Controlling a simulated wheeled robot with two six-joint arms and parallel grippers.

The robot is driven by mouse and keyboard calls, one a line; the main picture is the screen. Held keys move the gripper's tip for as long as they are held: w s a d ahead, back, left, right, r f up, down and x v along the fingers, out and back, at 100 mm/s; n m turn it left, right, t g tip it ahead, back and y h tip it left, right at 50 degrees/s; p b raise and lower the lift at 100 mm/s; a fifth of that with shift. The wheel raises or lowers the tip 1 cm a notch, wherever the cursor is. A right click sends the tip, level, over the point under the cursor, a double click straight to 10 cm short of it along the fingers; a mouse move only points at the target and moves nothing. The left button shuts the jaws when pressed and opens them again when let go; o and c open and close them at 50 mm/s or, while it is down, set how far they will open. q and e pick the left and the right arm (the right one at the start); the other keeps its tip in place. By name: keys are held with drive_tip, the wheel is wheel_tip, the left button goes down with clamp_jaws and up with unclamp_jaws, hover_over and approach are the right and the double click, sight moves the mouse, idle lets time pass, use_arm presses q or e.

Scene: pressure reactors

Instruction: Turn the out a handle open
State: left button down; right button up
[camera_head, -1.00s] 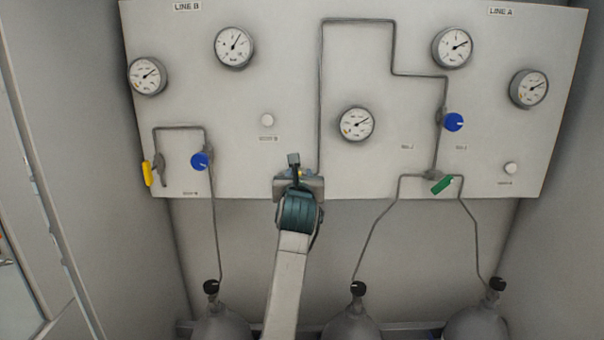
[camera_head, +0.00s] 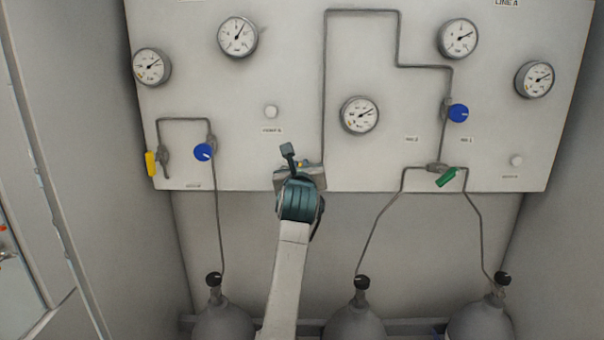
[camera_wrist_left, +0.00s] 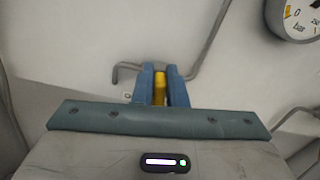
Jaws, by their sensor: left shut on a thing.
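A yellow handle (camera_wrist_left: 159,88) stands between the two blue fingers of my left gripper (camera_wrist_left: 161,86) in the left wrist view. The fingers are shut on it. In the head view my left gripper (camera_head: 300,175) is at the lower middle of the panel, and its own wrist hides most of the handle there. Only a small bit of yellow shows beside it. A thin pipe (camera_wrist_left: 128,68) runs to both sides of the fingers in the wrist view. My right gripper is not in view.
The panel (camera_head: 390,170) carries several gauges, two blue knobs (camera_head: 204,152) (camera_head: 458,113), a green handle (camera_head: 447,177) and another yellow handle (camera_head: 151,163) at the far left. Gas cylinders (camera_head: 355,322) stand below. Grey side walls close in both sides.

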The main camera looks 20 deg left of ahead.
use_arm(q)
drive_tip(key=n+b, duration=0.4)
drive_tip(key=n, duration=0.1)
drive_tip(key=a+f+n+b, duration=0.1)
drive_tip(key=n+b, duration=0.4)
drive_tip(key=a+f+n+b, duration=0.1)
drive_tip(key=n+b, duration=0.3)
drive_tip(key=n, duration=0.2)
drive_tip(key=shift+s+f+b, duration=0.15)
drive_tip(key=shift+s+b, duration=0.15)
idle(0.4)
drive_tip(key=c, duration=1.7)
unclamp_jaws()
drive_tip(key=shift+o, duration=1.2)
drive_tip(key=shift+w, duration=0.15)
